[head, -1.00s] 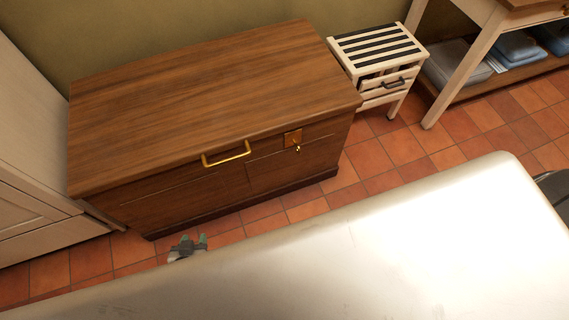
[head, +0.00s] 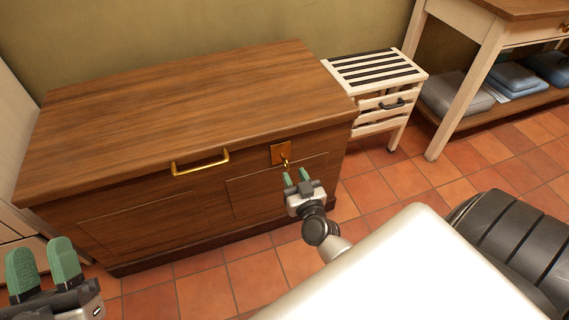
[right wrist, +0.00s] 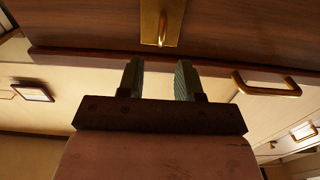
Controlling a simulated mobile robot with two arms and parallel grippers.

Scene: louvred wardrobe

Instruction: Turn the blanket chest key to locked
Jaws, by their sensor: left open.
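The blanket chest (head: 190,110) is brown wood with its lid down. On its front is a square brass lock plate (head: 276,154) with a small brass key (head: 285,163) sticking out. In the right wrist view the key (right wrist: 162,32) shows on the plate (right wrist: 172,14), just beyond the fingertips. My right gripper (head: 297,176) is just below and right of the key, apart from it. Its green-padded fingers (right wrist: 159,68) are open with nothing between them. My left gripper (head: 43,258) is open and empty at the lower left, away from the lock.
A brass handle (head: 200,163) is on the chest front, left of the lock. A white slatted stand (head: 376,80) is right of the chest, beside a table with folded cloths (head: 515,75) on its shelf. Terracotta floor (head: 200,290) lies clear in front.

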